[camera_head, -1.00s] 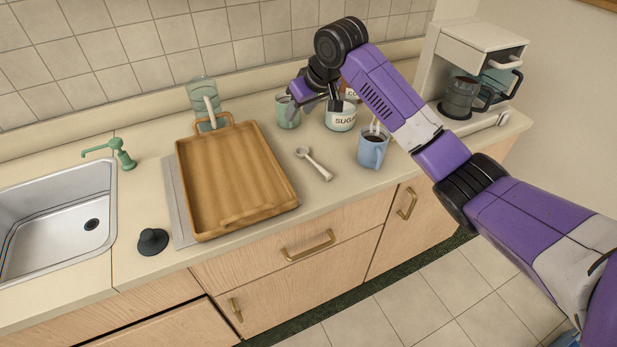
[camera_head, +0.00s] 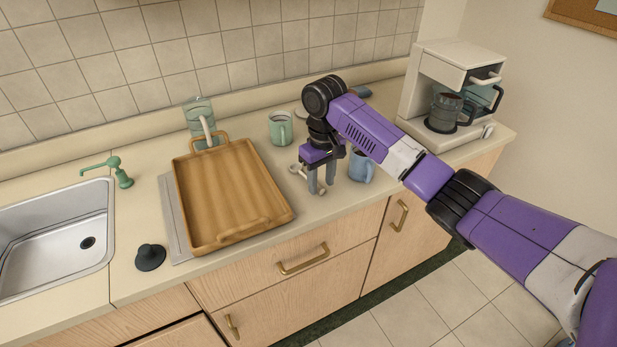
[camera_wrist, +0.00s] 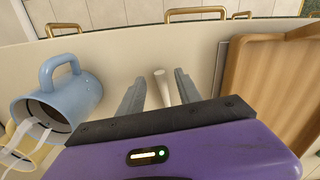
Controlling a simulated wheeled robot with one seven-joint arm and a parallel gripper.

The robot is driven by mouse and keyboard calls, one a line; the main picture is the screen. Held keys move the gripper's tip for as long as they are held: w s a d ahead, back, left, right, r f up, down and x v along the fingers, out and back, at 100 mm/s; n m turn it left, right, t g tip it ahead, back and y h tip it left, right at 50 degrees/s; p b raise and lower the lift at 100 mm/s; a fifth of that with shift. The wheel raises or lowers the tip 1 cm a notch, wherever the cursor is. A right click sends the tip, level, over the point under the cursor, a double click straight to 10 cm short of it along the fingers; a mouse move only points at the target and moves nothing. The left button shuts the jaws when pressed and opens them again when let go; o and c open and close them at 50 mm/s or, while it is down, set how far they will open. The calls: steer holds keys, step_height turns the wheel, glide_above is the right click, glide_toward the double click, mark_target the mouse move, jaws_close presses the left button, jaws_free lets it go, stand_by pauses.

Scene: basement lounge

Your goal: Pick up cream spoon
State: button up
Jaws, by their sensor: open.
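The cream spoon (camera_head: 296,169) lies on the counter to the right of the wooden tray, partly hidden by my fingers in the head view. My gripper (camera_head: 321,186) points down over it, with its two fingers low near the counter. In the wrist view, the pale spoon handle (camera_wrist: 162,86) shows between the two fingers of my open gripper (camera_wrist: 158,85). There are gaps on both sides of the handle there. The bowl of the spoon is hidden in the wrist view.
A blue mug (camera_head: 361,168) stands close to the right of my gripper. The wooden tray (camera_head: 230,239) is to the left. A green mug (camera_head: 280,130) stands behind. A coffee maker (camera_head: 447,80) is at the far right. The counter's front edge is near.

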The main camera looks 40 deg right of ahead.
steer(key=shift+f, duration=0.8)
steer(key=shift+c, duration=0.2)
jaws_close()
steer(key=shift+r, duration=0.1)
